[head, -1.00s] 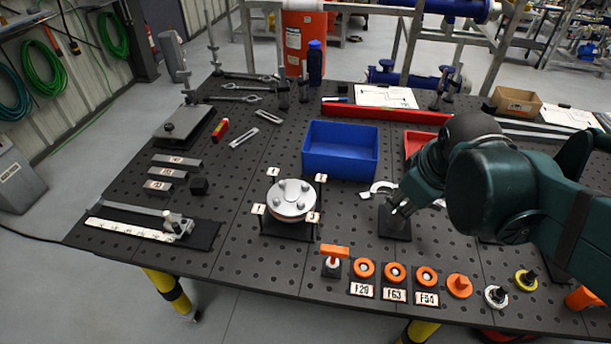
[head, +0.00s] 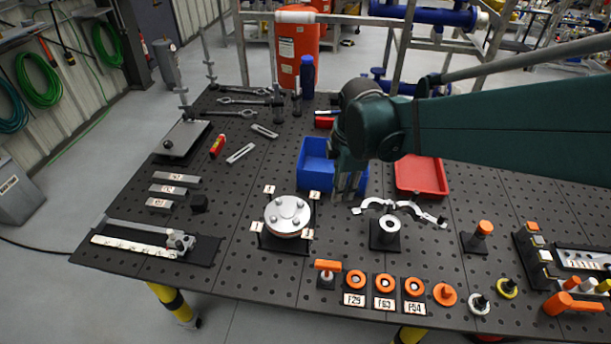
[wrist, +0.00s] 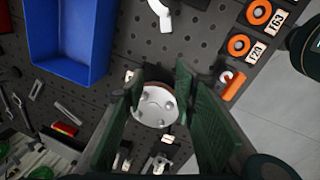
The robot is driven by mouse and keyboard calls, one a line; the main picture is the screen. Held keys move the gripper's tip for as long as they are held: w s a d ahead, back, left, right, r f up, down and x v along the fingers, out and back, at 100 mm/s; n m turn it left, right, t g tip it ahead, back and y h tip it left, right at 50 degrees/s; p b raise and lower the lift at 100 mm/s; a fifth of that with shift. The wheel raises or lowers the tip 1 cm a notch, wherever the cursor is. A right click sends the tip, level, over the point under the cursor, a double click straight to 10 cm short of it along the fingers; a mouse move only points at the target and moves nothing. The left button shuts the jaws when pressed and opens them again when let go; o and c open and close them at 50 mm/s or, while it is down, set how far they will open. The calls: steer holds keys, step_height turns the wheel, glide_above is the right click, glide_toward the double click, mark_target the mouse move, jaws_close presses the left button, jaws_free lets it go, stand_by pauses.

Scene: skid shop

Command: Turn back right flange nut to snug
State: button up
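The round silver flange (head: 287,216) sits on a black stand with small numbered tags around it. Several nuts stand up from its top face. The back right flange nut (head: 299,204) is near tag 2 (head: 315,195); how tight it is cannot be told. My gripper (head: 347,188) is just right of and behind the flange, above the table and apart from it. In the wrist view the flange (wrist: 154,108) shows between the spread green fingers of my gripper (wrist: 160,88), which is open with nothing held. Some of the flange is hidden by the fingers there.
A blue bin (head: 313,164) stands behind the flange, partly covered by my arm. A red tray (head: 421,193) is to its right. A black stand with a grey ring (head: 385,236) and an open silver clamp (head: 375,205) are right of the flange. An orange-handled tool (head: 328,267) stands in front.

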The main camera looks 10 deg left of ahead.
mark_target(300, 202)
steer(key=w+a+f+n+p, duration=0.1)
steer(key=a+n, duration=0.1)
steer(key=a, duration=0.2)
steer(key=a+f+n+g+p, duration=0.1)
steer(key=a+n+p, duration=0.1)
steer(key=a+n, duration=0.1)
steer(key=w+a+f+n+p, duration=0.1)
steer(key=a+n+p, duration=0.1)
steer(key=a, duration=0.3)
steer(key=shift+w+f+n+g+h, duration=0.1)
steer(key=shift+w+n+g+h, duration=0.3)
steer(key=shift+n, duration=0.3)
steer(key=shift+f, duration=0.15)
steer(key=shift+f, duration=3.75)
steer(key=shift+c, duration=0.2)
steer(key=c, duration=0.8)
